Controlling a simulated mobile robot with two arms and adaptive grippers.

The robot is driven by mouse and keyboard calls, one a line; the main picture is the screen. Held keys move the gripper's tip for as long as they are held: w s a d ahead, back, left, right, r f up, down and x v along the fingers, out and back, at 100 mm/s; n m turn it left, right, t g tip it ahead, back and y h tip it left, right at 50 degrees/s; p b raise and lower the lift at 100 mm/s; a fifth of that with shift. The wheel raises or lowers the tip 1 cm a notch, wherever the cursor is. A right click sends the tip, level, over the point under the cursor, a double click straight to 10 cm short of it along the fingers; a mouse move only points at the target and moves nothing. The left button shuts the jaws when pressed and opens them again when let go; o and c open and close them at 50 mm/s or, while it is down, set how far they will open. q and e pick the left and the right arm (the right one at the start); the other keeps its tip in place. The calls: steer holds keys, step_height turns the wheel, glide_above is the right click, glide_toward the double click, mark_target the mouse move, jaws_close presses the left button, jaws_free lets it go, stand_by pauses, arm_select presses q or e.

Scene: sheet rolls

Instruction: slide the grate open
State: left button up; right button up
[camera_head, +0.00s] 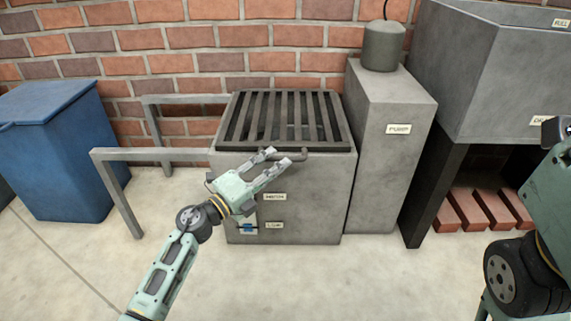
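The grate (283,118) is a dark frame of parallel bars lying flat over the top of a grey concrete box (318,200). A short dark handle (298,155) sticks out at its front edge. My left gripper (279,157) is at the front of the box, just left of the handle. Its two fingers are apart, with the tips close to the handle. I cannot tell whether they touch it. My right arm (530,220) shows at the right edge, but its gripper is not clearly in view.
Grey metal rails (165,154) extend left from the box, with open space between them. A blue bin (58,150) stands further left. A grey pump cabinet (390,155) stands close on the right, then a large hopper (490,75) above red bricks (485,210).

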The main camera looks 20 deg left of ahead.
arm_select(q)
steer(key=shift+b+x, duration=0.5)
steer(key=shift+x, duration=1.45)
steer(key=shift+f, duration=0.1)
jaws_close()
